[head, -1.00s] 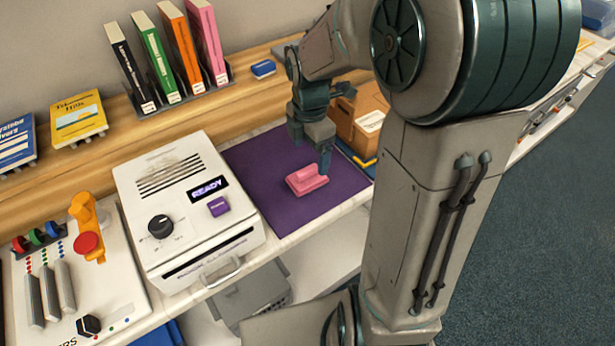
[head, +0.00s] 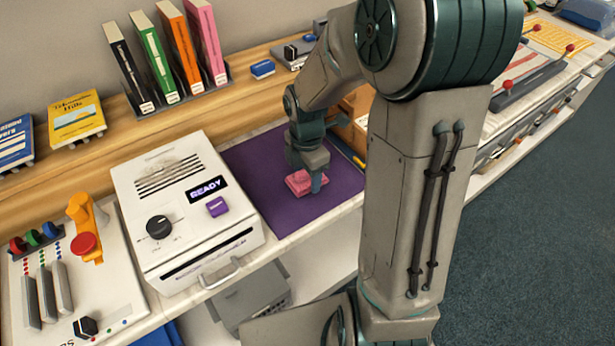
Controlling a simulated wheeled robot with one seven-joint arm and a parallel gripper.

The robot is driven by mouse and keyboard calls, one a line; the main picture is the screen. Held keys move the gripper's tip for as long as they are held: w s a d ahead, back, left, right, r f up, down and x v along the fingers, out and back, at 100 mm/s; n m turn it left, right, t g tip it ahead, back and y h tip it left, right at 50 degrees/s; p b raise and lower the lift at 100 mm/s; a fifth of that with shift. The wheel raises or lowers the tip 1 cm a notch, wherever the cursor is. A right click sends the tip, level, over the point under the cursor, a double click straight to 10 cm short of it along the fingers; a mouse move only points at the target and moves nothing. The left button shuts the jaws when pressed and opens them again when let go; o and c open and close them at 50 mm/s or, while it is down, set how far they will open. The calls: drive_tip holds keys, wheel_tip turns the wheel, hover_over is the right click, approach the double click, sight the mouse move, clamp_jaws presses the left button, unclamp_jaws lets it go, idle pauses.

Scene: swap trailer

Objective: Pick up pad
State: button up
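The pad is a small pink block with a raised grip (head: 299,186). It lies on a purple mat (head: 257,169) on the counter, right of the white machine. My gripper (head: 308,182) points down right at the pad, with one finger in front of its right end. The other finger is hidden behind the pad or the gripper body. I cannot tell whether the fingers touch the pad or have closed on it.
The white machine with a READY display (head: 182,206) stands left of the mat. A cardboard box (head: 355,117) is behind my arm. Binders (head: 172,48) and a blue block (head: 262,68) stand at the back. The mat's front is clear.

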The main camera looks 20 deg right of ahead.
drive_tip(key=c, duration=0.4)
drive_tip(key=shift+r, duration=0.1)
drive_tip(key=shift+r, duration=0.25)
drive_tip(key=r, duration=0.4)
drive_tip(key=shift+s+d+p, duration=0.15)
drive_tip(key=shift+d+p, duration=0.1)
drive_tip(key=shift+p, duration=0.05)
drive_tip(key=s+d+r, duration=0.6)
drive_tip(key=s+d, duration=0.1)
drive_tip(key=s, duration=0.1)
drive_tip(key=shift+d+r, duration=0.2)
drive_tip(key=shift+d, duration=0.15)
drive_tip(key=o, duration=0.4)
drive_tip(key=c, duration=0.3)
drive_tip(key=shift+s, duration=0.1)
